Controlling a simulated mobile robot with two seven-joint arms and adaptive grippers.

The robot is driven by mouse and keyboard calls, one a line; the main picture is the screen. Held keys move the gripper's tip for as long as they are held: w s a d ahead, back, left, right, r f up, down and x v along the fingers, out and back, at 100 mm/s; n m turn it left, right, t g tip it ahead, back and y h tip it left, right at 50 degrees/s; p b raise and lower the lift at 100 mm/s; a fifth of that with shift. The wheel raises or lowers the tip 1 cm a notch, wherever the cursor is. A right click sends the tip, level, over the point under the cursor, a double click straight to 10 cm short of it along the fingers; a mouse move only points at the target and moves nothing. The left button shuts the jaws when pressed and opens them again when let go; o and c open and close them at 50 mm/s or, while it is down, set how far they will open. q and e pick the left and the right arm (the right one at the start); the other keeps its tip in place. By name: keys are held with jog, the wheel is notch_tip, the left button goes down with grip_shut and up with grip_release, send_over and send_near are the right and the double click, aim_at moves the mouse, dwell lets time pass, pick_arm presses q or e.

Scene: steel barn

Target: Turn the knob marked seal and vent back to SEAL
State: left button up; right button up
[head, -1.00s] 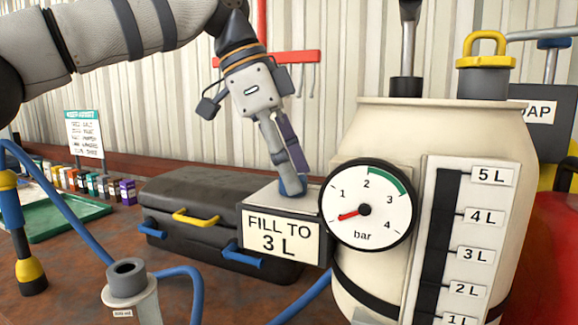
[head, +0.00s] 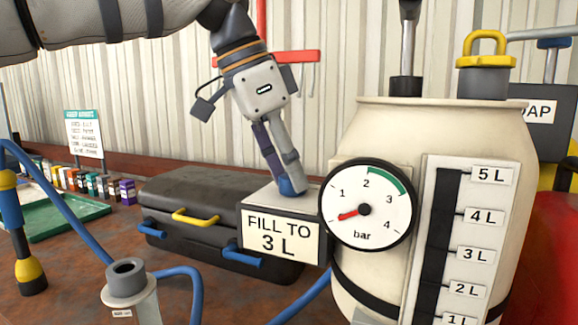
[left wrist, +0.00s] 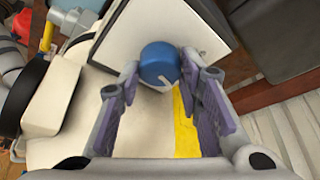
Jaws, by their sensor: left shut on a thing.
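The blue knob (head: 292,188) sits on top of the pale box behind the "FILL TO 3 L" sign (head: 281,236), left of the pressure gauge. It also shows in the left wrist view (left wrist: 159,62), where a pale line marks its lower edge. My left gripper (head: 288,182) reaches down from above and is shut on the knob. In the left wrist view its fingers (left wrist: 160,72) lie on either side of the knob. No SEAL or VENT lettering is legible. My right gripper is not in view.
The cream tank (head: 450,130) with its gauge (head: 366,206) stands close on the right. A dark case (head: 185,205) lies behind and left of the sign. Small bottles and a green tray (head: 60,218) are farther left. A blue hose (head: 75,215) crosses the bench.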

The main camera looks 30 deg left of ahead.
pick_arm(q)
jog(key=n+y, duration=0.1)
jog(key=n, duration=0.3)
jog(key=shift+d+n+t+y, duration=0.1)
jog(key=shift+n+t+y, duration=0.2)
jog(key=shift+t+y, duration=0.1)
jog(key=n+y, duration=0.1)
jog(key=n, duration=0.1)
jog(key=n+y, duration=0.1)
jog(key=n, duration=0.2)
jog(key=shift+s+d, duration=0.1)
jog(key=shift+n, duration=0.3)
jog(key=o, duration=1.2)
jog(key=shift+c, duration=0.2)
jog(key=shift+r+t, duration=0.1)
jog(key=shift+t, duration=0.2)
jog(key=v, duration=1.1)
jog(key=shift+s+r, duration=0.15)
jog(key=shift+r, duration=0.25)
